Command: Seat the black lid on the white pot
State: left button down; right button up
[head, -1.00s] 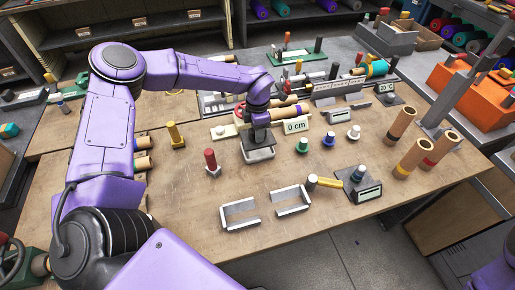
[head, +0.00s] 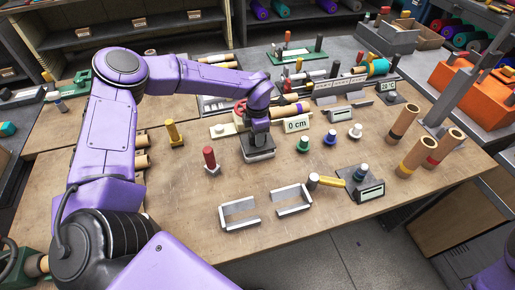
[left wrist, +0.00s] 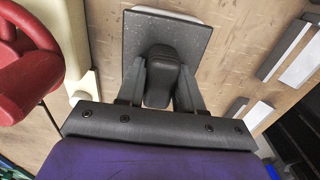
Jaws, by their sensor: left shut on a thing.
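My left gripper (left wrist: 160,72) points down, its fingers closed around the black knob of the black lid (left wrist: 196,42). The lid is a dark square plate. In the left wrist view, a white rounded edge of the white pot (left wrist: 166,11) shows past the lid's far side; the lid covers the rest. I cannot tell from this angle whether the lid touches the pot all round. In the head view, my left gripper (head: 257,138) and the lid (head: 260,156) are near the middle of the table, and the pot is mostly hidden. My right gripper is out of view.
A red-topped tool (left wrist: 30,60) on a cream base stands close beside my gripper. A red-handled stamp (head: 210,160) stands left of the lid. A "0 cm" display (head: 296,124) and several small knobs are to the right. Metal brackets (head: 240,212) lie in front.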

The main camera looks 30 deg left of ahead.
pick_arm(q)
jog(key=shift+f+b, duration=0.7)
jog(key=shift+f, duration=0.25)
dwell(0.7)
jog(key=c, duration=0.6)
grip_release()
jog(key=shift+c, duration=0.2)
jog(key=shift+c, duration=1)
jog(key=shift+c, duration=0.8)
jog(key=o, duration=0.6)
